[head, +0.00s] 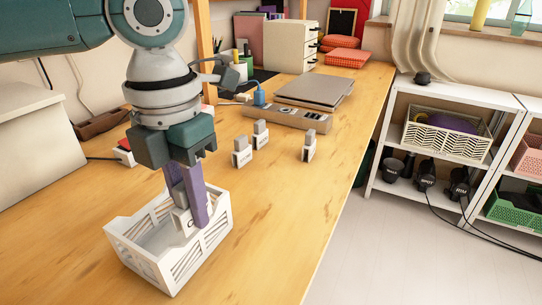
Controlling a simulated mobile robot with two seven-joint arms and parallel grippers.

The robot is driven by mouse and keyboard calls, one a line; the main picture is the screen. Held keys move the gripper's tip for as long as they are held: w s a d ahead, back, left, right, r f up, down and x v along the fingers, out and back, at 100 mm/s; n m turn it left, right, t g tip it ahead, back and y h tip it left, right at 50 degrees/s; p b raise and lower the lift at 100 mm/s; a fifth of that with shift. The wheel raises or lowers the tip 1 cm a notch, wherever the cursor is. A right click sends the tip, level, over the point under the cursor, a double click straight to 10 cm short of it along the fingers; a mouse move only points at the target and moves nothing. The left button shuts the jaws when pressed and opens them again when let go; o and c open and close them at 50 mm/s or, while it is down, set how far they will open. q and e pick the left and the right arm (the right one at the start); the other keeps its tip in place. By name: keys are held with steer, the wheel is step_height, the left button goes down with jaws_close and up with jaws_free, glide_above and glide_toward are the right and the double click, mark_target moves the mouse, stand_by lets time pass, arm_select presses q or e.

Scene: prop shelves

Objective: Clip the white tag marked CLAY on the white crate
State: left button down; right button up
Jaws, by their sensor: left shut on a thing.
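The white crate (137,257) stands on the wooden table at the lower left, with slatted walls and an empty-looking inside. My left gripper (191,212) comes down from above with its purple fingers over the crate's right side. It is shut on a white tag (182,223), whose dark lettering is mostly hidden by a finger; only its first letter or so shows. The tag overlaps the crate in the picture. I cannot tell whether it touches the crate's wall. My right gripper is out of view.
Three other white-and-grey tags stand on the table: one (242,153), one behind it (260,134), and one to the right (309,148). A power strip (287,117) and a closed laptop (315,91) lie farther back. The table's right front is clear.

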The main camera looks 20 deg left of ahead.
mark_target(197, 232)
arm_select(q)
steer(key=shift+f+b, duration=0.3)
steer(key=shift+f, duration=0.2)
steer(key=shift+r, duration=0.2)
steer(key=shift+p, duration=0.3)
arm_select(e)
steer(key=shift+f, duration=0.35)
arm_select(q)
steer(key=shift+f, duration=0.2)
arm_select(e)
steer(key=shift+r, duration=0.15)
arm_select(q)
steer(key=shift+p, duration=0.95)
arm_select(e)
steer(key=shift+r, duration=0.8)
arm_select(q)
steer(key=shift+f, duration=0.5)
steer(key=shift+f+b, duration=0.65)
steer(key=shift+f, duration=0.85)
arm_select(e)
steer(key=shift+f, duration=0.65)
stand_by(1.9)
